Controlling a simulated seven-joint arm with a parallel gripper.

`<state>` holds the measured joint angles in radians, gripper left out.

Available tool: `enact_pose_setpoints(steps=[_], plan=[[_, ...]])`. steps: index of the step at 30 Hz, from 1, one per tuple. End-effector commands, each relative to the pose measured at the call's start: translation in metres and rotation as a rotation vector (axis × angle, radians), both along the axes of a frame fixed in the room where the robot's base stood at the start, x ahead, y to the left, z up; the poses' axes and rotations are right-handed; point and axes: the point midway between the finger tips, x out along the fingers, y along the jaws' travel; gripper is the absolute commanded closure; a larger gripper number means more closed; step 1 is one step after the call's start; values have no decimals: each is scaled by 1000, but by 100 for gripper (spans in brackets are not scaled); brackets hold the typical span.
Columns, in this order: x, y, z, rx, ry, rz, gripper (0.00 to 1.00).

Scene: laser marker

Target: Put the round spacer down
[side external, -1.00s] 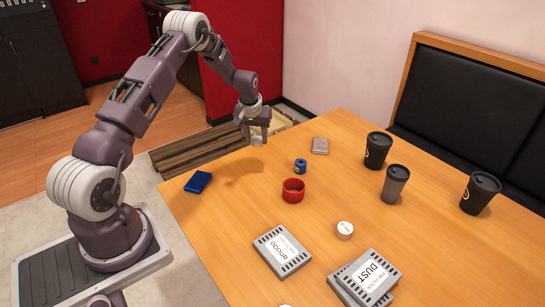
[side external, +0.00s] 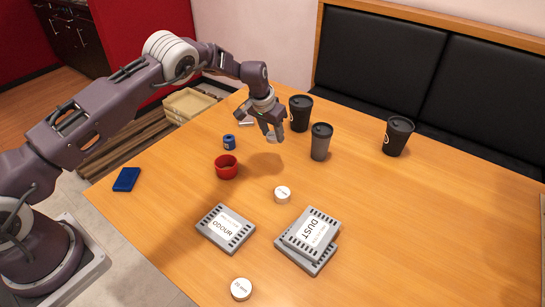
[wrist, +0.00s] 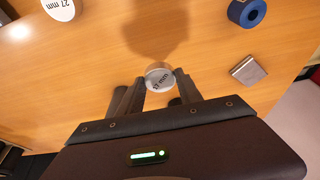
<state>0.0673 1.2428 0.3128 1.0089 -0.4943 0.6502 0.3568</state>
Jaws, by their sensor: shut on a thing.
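The held spacer is hard to make out there. Bare table lies under it.

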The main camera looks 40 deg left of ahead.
Motion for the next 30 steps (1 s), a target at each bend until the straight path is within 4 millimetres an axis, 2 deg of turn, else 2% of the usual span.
enact_pose_setpoints(steps=[1, 3, 8, 13, 23, 24, 27, 30], plan=[[-2, 0, -15, 0, 5, 1, 100], [-1, 1, -30, 0, 4, 2, 100], [-1, 1, -51, 0, 2, 2, 100], [-1, 1, -81, 0, 2, 4, 100], [-1, 2, -85, -1, 1, 5, 100], [-1, 2, -85, -1, 1, 5, 52], [-1, 2, -85, -1, 1, 5, 36], [-1, 2, -85, -1, 1, 5, 36]])
